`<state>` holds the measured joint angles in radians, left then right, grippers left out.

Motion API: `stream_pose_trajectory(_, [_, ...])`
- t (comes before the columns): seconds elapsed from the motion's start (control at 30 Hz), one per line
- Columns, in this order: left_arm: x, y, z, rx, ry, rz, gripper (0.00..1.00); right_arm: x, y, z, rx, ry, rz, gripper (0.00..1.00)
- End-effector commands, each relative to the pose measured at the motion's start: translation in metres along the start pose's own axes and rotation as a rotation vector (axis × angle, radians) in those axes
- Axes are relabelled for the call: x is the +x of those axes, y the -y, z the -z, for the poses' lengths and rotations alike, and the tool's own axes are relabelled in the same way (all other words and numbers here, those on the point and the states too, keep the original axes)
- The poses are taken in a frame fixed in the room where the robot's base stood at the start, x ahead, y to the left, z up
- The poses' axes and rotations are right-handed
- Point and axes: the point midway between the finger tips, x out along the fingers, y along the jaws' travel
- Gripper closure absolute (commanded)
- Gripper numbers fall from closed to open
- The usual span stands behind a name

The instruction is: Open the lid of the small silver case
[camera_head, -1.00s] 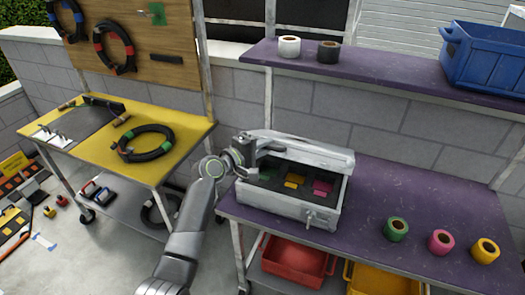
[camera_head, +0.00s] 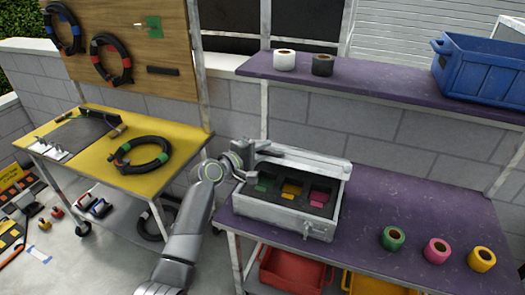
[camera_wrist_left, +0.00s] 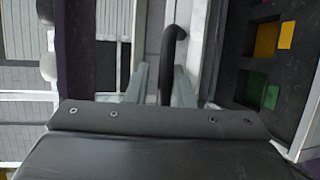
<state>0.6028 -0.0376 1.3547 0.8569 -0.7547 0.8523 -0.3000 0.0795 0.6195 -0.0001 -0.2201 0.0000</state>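The small silver case (camera_head: 275,212) sits on the purple table at its left end. Its lid (camera_head: 318,162) is raised along the back side, and the dark insert inside shows green, yellow and pink pieces. My left gripper (camera_head: 246,172) is at the case's back left corner, beside the left end of the lid. In the left wrist view the two fingers (camera_wrist_left: 158,85) stand apart, with a dark hooked bar (camera_wrist_left: 171,55), perhaps the handle, between them. It lies close to the right finger; firm contact cannot be told. My right gripper is not in view.
Green (camera_head: 392,238), pink (camera_head: 436,251) and yellow (camera_head: 481,259) tape rolls stand on the purple table (camera_head: 385,195) to the right. A purple shelf (camera_head: 390,92) with white and black rolls and a blue crate (camera_head: 480,68) hangs above. A yellow table (camera_head: 100,165) stands left.

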Motion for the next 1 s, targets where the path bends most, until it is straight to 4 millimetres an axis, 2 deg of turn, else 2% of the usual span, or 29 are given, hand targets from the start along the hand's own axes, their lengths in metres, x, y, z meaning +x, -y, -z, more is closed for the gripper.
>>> stream_pose_trajectory(0.2, [-0.003, 0.001, 0.000, 0.000, -0.001, 0.001, 0.79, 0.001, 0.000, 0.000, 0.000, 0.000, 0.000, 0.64])
stream_pose_trajectory(0.37, [-0.017, 0.001, 0.001, 0.001, -0.001, -0.001, 0.79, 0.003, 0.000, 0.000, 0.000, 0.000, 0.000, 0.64])
stream_pose_trajectory(0.67, [-0.064, 0.002, 0.001, 0.003, -0.002, 0.000, 0.79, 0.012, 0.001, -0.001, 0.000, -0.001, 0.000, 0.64])
stream_pose_trajectory(1.0, [-0.128, 0.003, 0.001, 0.005, -0.003, 0.001, 0.79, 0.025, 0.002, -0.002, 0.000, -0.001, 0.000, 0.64])
